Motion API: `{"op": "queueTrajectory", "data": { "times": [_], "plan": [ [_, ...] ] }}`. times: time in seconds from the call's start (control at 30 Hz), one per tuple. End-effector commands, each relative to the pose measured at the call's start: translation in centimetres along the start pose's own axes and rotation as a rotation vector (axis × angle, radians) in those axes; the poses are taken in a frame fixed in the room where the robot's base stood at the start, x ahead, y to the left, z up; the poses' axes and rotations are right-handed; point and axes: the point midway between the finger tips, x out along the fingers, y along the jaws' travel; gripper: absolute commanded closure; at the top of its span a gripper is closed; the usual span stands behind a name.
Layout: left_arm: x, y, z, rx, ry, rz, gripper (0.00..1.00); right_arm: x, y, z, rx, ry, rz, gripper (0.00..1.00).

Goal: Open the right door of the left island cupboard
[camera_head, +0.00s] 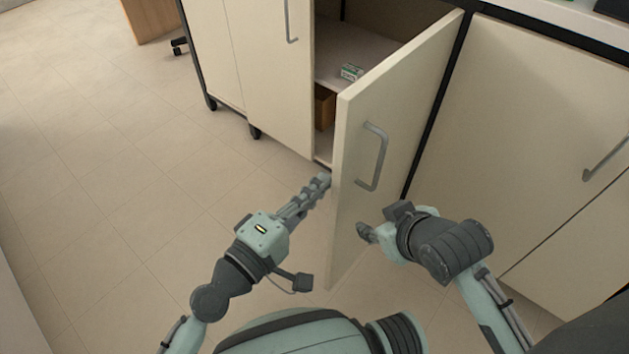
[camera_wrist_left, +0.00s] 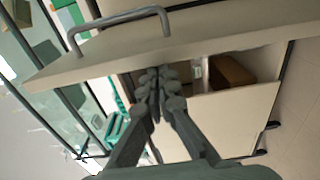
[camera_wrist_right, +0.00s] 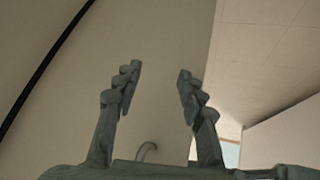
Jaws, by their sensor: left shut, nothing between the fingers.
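The right door (camera_head: 350,215) of the left island cupboard stands partly open, swung out toward me, with its grey bar handle (camera_head: 375,156) on the outer face. My left gripper (camera_head: 323,179) is shut and empty at the door's free edge, on the open side. In the left wrist view its closed fingertips (camera_wrist_left: 158,75) lie close to the door panel (camera_wrist_left: 215,28); I cannot tell whether they touch. My right gripper (camera_head: 365,232) is on the outer side of the door, below the handle. In the right wrist view its fingers (camera_wrist_right: 155,90) are apart and empty before the door face.
Inside the cupboard are a small green-white box (camera_head: 351,72) on a shelf and a brown box (camera_head: 324,107). The left door (camera_head: 265,80) is closed. Another cupboard front (camera_head: 540,130) stands to the right. The tiled floor at left (camera_head: 110,190) is clear.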

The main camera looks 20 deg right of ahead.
Motion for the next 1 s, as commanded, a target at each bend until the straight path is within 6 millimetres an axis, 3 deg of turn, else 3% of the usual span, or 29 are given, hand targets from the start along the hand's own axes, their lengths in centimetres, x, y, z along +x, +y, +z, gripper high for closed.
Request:
{"op": "queueTrajectory", "data": {
  "times": [0.37, 0.8, 1.0],
  "plan": [
    [0.1, 0.4, 0.1, 0.0, -0.001, 0.003, 1.0, 0.0, 0.0, 0.0, 0.0, 0.002, 0.001, 0.6],
    [0.0, 8.0, -0.1, 0.0, 0.003, 0.005, 1.0, 0.0, 0.0, -0.1, 0.0, 0.002, 0.0, 0.6],
    [0.0, 9.8, 0.0, 0.0, 0.001, 0.001, 1.0, 0.0, 0.0, 0.0, 0.0, 0.002, 0.0, 0.6]
  ]
}}
